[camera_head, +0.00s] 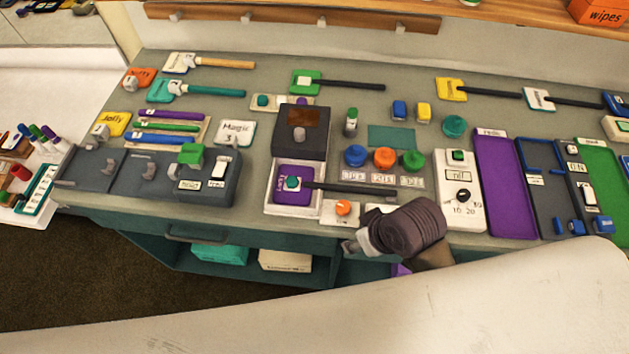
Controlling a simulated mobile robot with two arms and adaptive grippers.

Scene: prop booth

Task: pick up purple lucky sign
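A purple sign (290,197) with a long dark handle (355,188) lies in the white-rimmed square tray (270,206) of a dark box at the middle front of the counter. A small teal-green knob sits on its face; any lettering is too small to read. The handle reaches right, past the tray's rim. My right gripper (352,246) is at the counter's front edge, below and right of the sign and apart from it. Its fingers are small and partly hidden, so I cannot tell whether they are open. My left gripper is not in view.
An orange-knobbed block (342,212) stands between the sign and my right gripper. Blue, orange and green knobs (384,158) are behind the handle. A white switch panel (460,200) and a purple tray (506,187) stand to the right. Other handled signs (307,82) lie along the back.

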